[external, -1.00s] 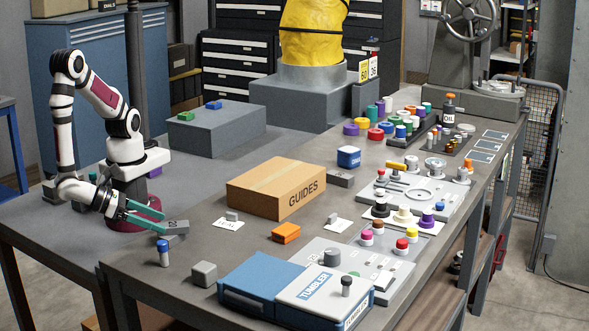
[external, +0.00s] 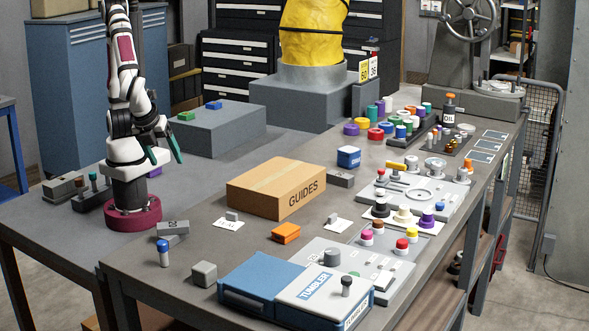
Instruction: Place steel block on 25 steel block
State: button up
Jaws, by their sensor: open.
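A flat grey steel block (external: 170,229) with dark markings on its face sits at the near left of the bench, in front of my base. A second grey block (external: 177,241) shows just below it in the picture. The two look stacked or touching, with the marked one higher, but I cannot be sure of the contact. The marking is too small to read surely. My gripper (external: 165,154) is open and empty, with its teal fingers spread. It is raised above the bench, behind and well clear of the two blocks.
A blue-topped cylinder (external: 163,253) and a grey cube (external: 204,274) stand near the blocks. The GUIDES box (external: 262,195) and an orange block (external: 286,233) lie to the right. The blue TUMBLER case (external: 262,278) is in front.

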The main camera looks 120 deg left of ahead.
jog(key=s+a+r+n+h, duration=0.1)
jog(key=s+a+n+h, duration=0.3)
jog(key=n, duration=0.3)
jog(key=shift+a+r+n+t, duration=0.3)
jog(key=shift+a+t, duration=0.1)
jog(key=shift+a, duration=0.1)
